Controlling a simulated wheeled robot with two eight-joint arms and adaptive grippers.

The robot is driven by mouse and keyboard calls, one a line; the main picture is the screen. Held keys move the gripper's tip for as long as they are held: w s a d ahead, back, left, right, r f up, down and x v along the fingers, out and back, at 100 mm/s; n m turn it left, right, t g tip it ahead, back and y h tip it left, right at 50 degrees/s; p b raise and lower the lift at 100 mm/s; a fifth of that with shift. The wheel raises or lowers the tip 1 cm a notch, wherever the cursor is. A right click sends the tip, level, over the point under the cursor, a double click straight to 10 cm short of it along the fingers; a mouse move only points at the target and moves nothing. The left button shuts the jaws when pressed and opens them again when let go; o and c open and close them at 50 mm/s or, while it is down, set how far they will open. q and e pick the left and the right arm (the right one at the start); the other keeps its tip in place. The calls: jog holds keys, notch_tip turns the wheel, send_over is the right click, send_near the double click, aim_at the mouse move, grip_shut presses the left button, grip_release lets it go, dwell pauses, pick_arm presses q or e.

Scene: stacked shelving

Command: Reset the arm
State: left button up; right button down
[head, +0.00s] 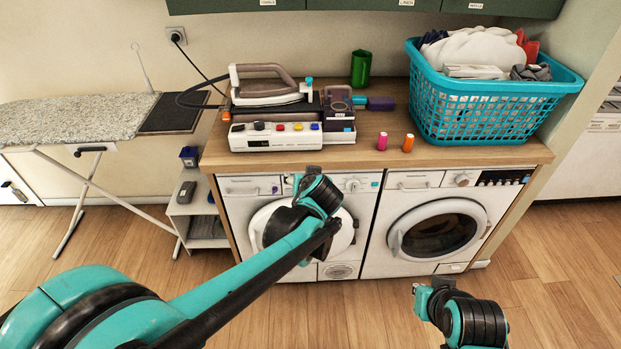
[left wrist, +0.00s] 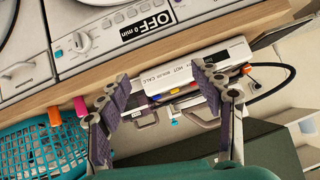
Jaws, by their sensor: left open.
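My left arm reaches in from the lower left of the head view. Its gripper (head: 312,175) is in front of the counter's front edge, overlapping the left washing machine in the picture. In the left wrist view my left gripper (left wrist: 160,78) has its two dark fingers spread apart, with nothing held between them. The iron station (left wrist: 190,85) shows beyond and between the fingers. My right arm's end (head: 440,303) is at the lower right of the head view, in front of the machines. Its fingers are not clear enough to read.
The iron station (head: 275,135) stands on the wooden counter (head: 350,156). Pink (head: 382,141) and orange (head: 408,143) spools, a green cup (head: 361,68) and a teal laundry basket (head: 490,106) stand there too. An ironing board (head: 75,116) is left. Green cabinets (head: 375,8) hang above.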

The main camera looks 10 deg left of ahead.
pick_arm(q)
jog(key=shift+s+a+r, duration=0.1)
jog(key=shift+s, duration=0.2)
jog(key=s+a+f+g+h, duration=0.1)
jog(key=s+a+f, duration=0.1)
jog(key=s, duration=1)
jog(key=s+a+f+m+g+h, duration=0.1)
jog(key=s+a, duration=0.3)
jog(key=s, duration=0.9)
jog(key=shift+f+g+h, duration=0.45)
jog(key=shift+g+h, duration=0.05)
jog(key=shift+h, duration=0.3)
jog(key=shift+s, duration=0.1)
